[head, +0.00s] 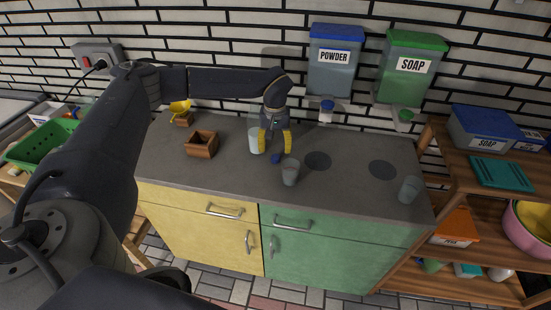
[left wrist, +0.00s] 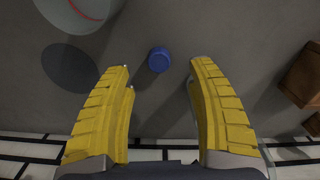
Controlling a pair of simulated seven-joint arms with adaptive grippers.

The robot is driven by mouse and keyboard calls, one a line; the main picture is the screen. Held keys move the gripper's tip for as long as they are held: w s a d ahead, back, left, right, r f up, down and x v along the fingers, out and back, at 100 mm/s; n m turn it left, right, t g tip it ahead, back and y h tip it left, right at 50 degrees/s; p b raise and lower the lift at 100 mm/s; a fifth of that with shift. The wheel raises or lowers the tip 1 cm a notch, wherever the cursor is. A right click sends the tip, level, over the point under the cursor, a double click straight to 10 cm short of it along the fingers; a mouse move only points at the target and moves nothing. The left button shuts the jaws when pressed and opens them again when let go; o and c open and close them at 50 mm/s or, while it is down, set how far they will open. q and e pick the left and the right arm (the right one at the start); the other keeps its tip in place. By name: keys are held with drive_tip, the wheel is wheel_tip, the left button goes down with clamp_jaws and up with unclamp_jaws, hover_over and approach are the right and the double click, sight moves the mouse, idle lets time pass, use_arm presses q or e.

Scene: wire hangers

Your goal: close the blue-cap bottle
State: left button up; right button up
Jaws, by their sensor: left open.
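A small blue cap (head: 276,158) lies on the grey counter, apart from any container. In the left wrist view the blue cap (left wrist: 159,60) sits just beyond and between my fingertips. My left gripper (head: 275,146) is open and empty above the counter, its yellow fingers (left wrist: 160,74) spread. A translucent open-topped container (head: 290,172) stands in front of the cap; part of it shows in the left wrist view (left wrist: 78,14). Another clear container (head: 255,141) stands beside the gripper at its left. I cannot tell which is the bottle. My right gripper is not in view.
Dark round spots (head: 317,161) mark the counter (head: 350,188) right of the cap. A wooden box (head: 201,144) stands at the left, another translucent container (head: 410,189) at the right. POWDER (head: 335,60) and SOAP (head: 413,67) dispensers hang behind. The front left counter is clear.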

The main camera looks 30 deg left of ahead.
sight(275, 157)
use_arm(q)
drive_tip(key=shift+w+f, duration=0.1)
drive_tip(key=shift+f, duration=2.5)
drive_tip(key=shift+c, duration=0.5)
drive_tip(key=c, duration=0.9)
